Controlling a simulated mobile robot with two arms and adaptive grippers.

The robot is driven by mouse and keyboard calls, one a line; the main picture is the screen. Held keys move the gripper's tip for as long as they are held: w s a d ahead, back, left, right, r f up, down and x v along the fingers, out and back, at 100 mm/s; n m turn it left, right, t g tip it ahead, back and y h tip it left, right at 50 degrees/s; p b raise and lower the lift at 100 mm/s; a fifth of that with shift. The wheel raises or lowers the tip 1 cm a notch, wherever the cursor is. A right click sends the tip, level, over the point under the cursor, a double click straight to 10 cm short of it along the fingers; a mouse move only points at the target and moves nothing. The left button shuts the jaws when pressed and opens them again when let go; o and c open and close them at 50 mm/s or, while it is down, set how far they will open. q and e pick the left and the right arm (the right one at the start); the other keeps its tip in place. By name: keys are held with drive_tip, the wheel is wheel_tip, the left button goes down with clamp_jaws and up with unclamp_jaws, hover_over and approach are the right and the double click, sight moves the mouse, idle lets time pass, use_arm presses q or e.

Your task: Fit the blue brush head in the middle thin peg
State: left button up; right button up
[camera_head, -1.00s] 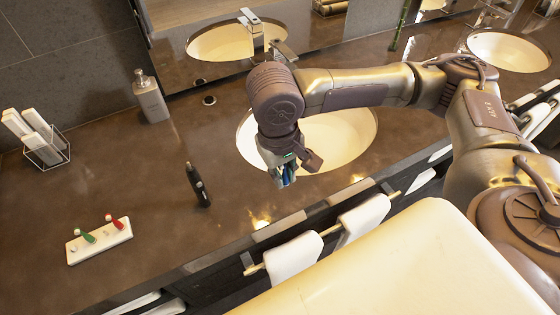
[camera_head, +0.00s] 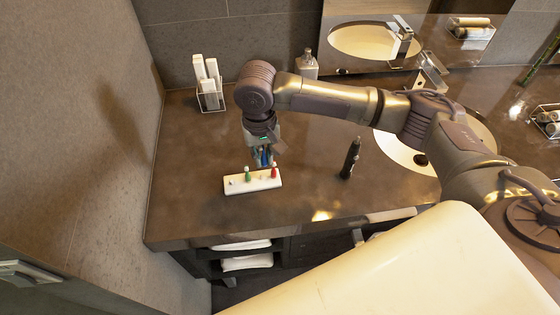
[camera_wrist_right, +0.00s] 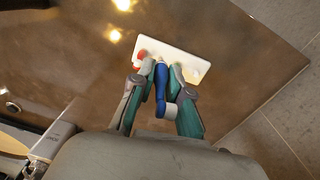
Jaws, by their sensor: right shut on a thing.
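The white peg holder (camera_head: 236,187) lies on the brown counter in the head view, with a green brush head (camera_head: 248,174) and a red brush head (camera_head: 273,172) standing on it. My right gripper (camera_head: 263,162) points down just over or behind the holder, shut on the blue brush head. In the right wrist view the blue brush head (camera_wrist_right: 161,78) is between the teal-sided fingers, its tip overlapping the holder (camera_wrist_right: 197,69). The red head (camera_wrist_right: 140,55) shows beside a finger. The middle peg is hidden, and I cannot tell whether the blue head touches it. My left gripper is out of view.
A dark upright brush handle (camera_head: 350,158) stands right of the holder. A white-item rack (camera_head: 210,100) and a soap bottle (camera_head: 307,66) stand at the back. A sink (camera_head: 400,150) is to the right. The counter left of the holder is clear.

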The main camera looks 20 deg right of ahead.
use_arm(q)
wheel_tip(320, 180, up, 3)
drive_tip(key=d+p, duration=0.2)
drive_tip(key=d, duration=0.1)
use_arm(e)
drive_tip(key=w+f, duration=0.2)
drive_tip(key=w, duration=0.1)
drive_tip(key=b, duration=0.8)
hover_over(260, 172)
drive_tip(key=s, duration=0.2)
drive_tip(key=shift+m, duration=0.4)
drive_tip(key=f, duration=0.6)
drive_tip(key=shift+w+a+f, duration=0.1)
drive_tip(key=shift+a, duration=0.15)
drive_tip(key=shift+p, duration=0.8)
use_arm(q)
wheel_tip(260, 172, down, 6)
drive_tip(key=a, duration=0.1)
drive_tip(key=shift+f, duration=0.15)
use_arm(e)
drive_tip(key=shift+f, duration=0.25)
use_arm(q)
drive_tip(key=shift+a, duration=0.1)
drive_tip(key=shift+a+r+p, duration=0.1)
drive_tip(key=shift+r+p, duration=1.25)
drive_tip(key=shift+p, duration=0.05)
use_arm(e)
drive_tip(key=shift+f, duration=1.15)
